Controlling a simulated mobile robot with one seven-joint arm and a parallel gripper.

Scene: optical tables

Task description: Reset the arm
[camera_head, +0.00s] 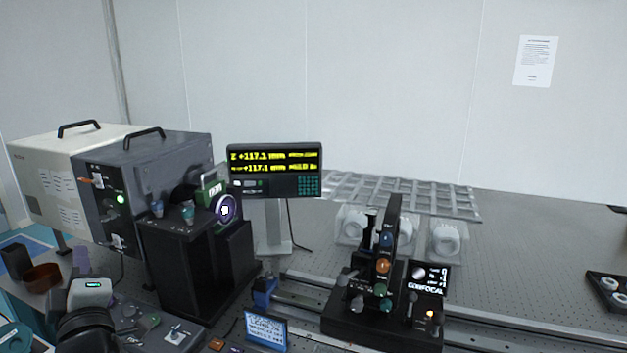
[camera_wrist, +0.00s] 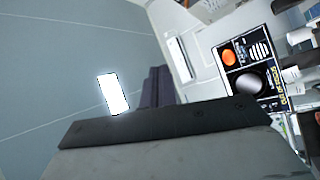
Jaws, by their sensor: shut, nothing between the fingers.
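My gripper (camera_wrist: 155,88) shows in the wrist view as two dark purple-grey fingers pressed together with nothing between them. In the head view its fingers (camera_head: 82,260) point up at the lower left, above the rest of my arm. They are in front of the grey instrument box (camera_head: 170,165), and I cannot tell the gap between them. The gripper appears to touch nothing.
A black stand with a round lens (camera_head: 225,209) is right of my arm. A yellow-lettered readout (camera_head: 275,170) stands behind. A black confocal unit with coloured knobs (camera_head: 383,265) sits on a rail. A brown dish (camera_head: 42,277) lies at left. The table's right side has free room.

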